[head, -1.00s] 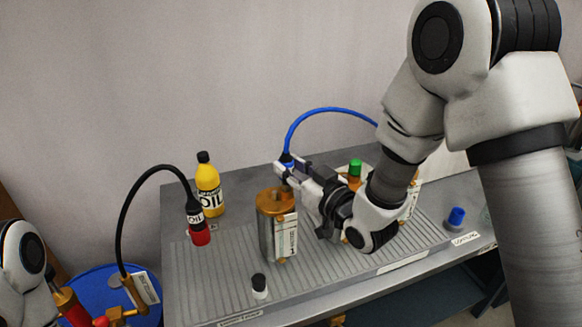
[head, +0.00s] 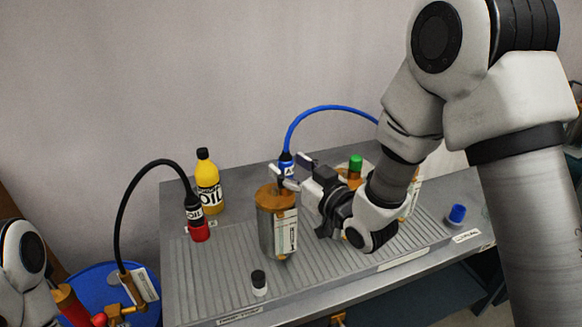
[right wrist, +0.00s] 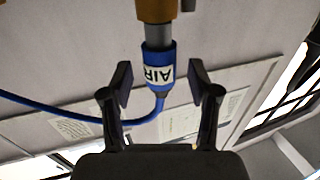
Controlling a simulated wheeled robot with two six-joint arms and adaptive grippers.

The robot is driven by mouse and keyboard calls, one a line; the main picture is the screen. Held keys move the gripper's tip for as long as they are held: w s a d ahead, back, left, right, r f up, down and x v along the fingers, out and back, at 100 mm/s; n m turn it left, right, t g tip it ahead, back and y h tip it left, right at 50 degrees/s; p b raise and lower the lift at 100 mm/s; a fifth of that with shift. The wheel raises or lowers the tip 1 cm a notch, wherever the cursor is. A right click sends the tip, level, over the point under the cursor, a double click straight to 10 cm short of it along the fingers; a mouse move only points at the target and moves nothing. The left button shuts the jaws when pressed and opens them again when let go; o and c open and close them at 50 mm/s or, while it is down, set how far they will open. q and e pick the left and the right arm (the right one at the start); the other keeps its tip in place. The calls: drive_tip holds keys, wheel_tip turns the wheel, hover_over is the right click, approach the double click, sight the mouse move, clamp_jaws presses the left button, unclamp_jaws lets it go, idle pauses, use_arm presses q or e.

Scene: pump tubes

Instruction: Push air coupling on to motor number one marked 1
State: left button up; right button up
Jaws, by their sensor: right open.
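The blue air coupling (head: 286,168), labelled AIR, stands upright at the top of the nearer silver motor (head: 270,235) with its brass cap. The coupling (right wrist: 158,75) also shows in the right wrist view, its grey stem meeting a brass part (right wrist: 156,10); how deep it sits I cannot tell. My right gripper (head: 298,172) is open, its fingers apart on either side of the coupling, not touching it. It also shows in the right wrist view (right wrist: 160,84). The motor's number is not readable. My left gripper is out of view.
A blue hose (head: 325,109) arches behind my right arm. A second motor with a green cap (head: 355,166) is partly hidden by that arm. A yellow oil bottle (head: 207,186), a black-and-red oil coupling (head: 197,225), a black-capped vial (head: 259,284) and a blue cap (head: 457,214) stand on the grey bench (head: 350,285).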

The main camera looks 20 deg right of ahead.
wheel_tip(320, 180, up, 10)
idle(0.4)
idle(0.8)
